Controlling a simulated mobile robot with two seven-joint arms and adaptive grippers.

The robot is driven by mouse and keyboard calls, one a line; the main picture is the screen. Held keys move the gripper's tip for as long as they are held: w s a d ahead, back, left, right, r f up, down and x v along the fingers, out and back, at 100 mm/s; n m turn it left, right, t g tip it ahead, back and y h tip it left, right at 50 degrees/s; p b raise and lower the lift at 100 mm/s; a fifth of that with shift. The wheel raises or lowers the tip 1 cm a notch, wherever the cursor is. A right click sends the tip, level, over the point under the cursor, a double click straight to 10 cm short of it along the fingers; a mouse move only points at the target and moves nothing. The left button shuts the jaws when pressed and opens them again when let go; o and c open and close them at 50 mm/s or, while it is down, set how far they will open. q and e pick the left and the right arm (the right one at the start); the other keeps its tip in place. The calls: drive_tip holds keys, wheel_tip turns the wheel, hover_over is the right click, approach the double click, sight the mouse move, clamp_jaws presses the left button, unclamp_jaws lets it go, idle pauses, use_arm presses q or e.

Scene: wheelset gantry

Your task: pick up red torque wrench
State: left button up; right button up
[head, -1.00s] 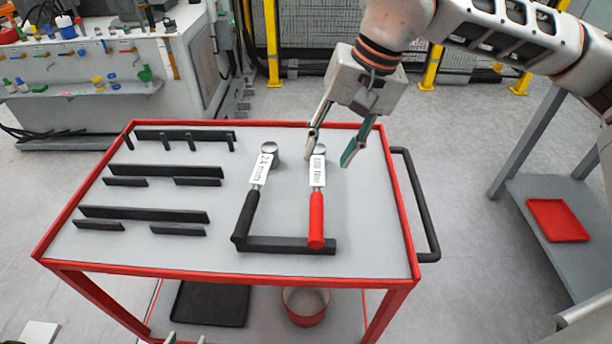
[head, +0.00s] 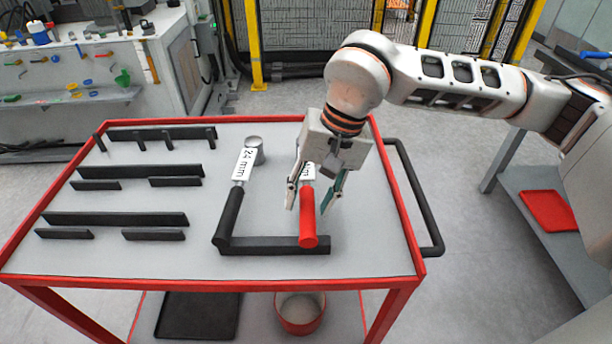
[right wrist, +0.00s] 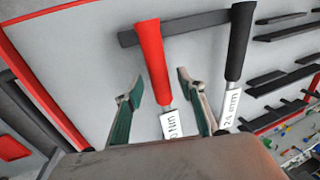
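The red torque wrench (head: 308,218) lies on the cart top, its red grip toward the near side on a black rest bar (head: 270,246) and its white label partly hidden by my right gripper. My right gripper (head: 310,206) is open above it, one finger on each side of the wrench. In the right wrist view the red wrench (right wrist: 154,62) runs between the two spread fingers (right wrist: 157,90), which do not appear to touch it. A black-handled wrench (head: 232,212) labelled 24 mm lies to its left. My left gripper is not in view.
The red-edged cart (head: 420,268) has several black holder bars (head: 115,219) on its left half. A black handle (head: 425,205) is on its right side. A red tray (head: 549,210) sits on a grey shelf at right. A pot (head: 300,312) stands on the lower shelf.

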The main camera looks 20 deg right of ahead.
drive_tip(key=shift+x, duration=1.2)
drive_tip(key=shift+r, duration=0.1)
clamp_jaws()
drive_tip(key=shift+r, duration=0.1)
